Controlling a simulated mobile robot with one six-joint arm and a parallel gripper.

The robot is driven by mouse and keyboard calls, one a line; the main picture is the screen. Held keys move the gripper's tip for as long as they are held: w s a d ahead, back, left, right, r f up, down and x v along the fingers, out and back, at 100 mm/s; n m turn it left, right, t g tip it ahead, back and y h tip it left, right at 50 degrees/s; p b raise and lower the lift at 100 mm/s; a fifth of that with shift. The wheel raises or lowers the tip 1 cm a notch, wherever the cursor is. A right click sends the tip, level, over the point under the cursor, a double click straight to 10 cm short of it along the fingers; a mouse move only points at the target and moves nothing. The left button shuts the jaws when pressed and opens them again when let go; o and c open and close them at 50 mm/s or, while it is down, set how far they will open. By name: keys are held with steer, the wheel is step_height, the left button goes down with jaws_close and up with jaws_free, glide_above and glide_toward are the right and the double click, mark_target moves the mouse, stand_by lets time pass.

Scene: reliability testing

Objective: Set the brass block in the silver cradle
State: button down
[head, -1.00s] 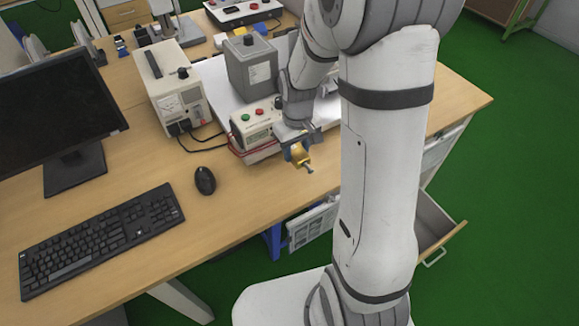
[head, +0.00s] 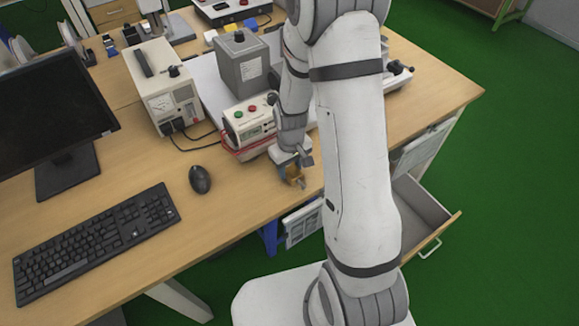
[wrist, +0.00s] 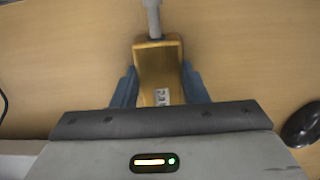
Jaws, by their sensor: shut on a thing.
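The brass block (wrist: 158,62) is between the blue-grey fingers of my gripper (wrist: 159,90) in the wrist view. A grey rod sticks out from its far end, and a small printed label is on its face. In the head view my gripper (head: 291,172) holds the block above the table's front edge, in front of the red-and-green-button box. I cannot make out the silver cradle for certain. A metal fixture with black knobs (head: 398,73) shows partly behind my arm at the right of the table; I cannot tell if it is the cradle.
The button box (head: 248,122), a grey box (head: 243,64) and a metered power unit (head: 160,88) stand behind my gripper. A mouse (head: 200,179), keyboard (head: 95,238) and monitor (head: 52,118) are left. An open drawer (head: 424,215) juts out at the right.

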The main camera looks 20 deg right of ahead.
steer(key=shift+f, duration=0.1)
steer(key=c, duration=0.8)
jaws_free()
steer(key=shift+c, duration=0.2)
